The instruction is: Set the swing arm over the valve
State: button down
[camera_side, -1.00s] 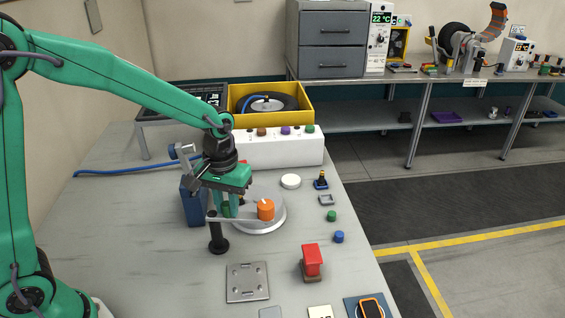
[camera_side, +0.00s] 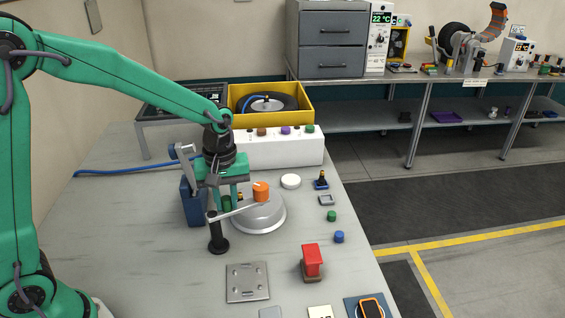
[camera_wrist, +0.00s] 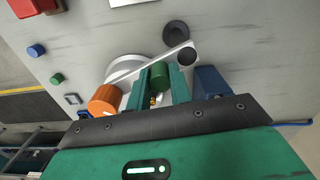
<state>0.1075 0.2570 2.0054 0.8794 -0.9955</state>
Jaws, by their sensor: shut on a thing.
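The swing arm (camera_side: 236,210) is a thin grey bar on a black post (camera_side: 217,236), reaching across a round silver disc (camera_side: 262,220). An orange cap (camera_side: 260,191) stands at its free end; the cap also shows in the wrist view (camera_wrist: 104,99). My gripper (camera_side: 230,203) is shut on a green cylindrical knob (camera_wrist: 159,75) on the bar, between post and cap. A small brass-coloured piece, possibly the valve (camera_wrist: 152,100), shows beside the knob, partly hidden by my fingers. The cap sits to one side of that piece, not over it.
A blue block (camera_side: 193,202) stands close left of my gripper. A white box with coloured knobs (camera_side: 282,150) stands behind. A white disc (camera_side: 291,181), a red-topped block (camera_side: 312,263) and a steel plate (camera_side: 247,282) lie around. The front left table is clear.

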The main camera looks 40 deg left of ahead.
jog(key=n, duration=0.2)
jog(key=a+n, duration=0.1)
jog(key=shift+w+n, duration=0.1)
jog(key=shift+n, duration=0.3)
jog(key=shift+a+n, duration=0.35)
jog(key=shift+n, duration=0.65)
jog(key=shift+a+n, duration=0.3)
jog(key=shift+n, duration=0.7)
jog(key=c, duration=1.3)
grip_release()
jog(key=shift+o, duration=0.2)
jog(key=shift+r, duration=0.15)
notch_tip(320, 180, up, 8)
jog(key=shift+f, duration=0.2)
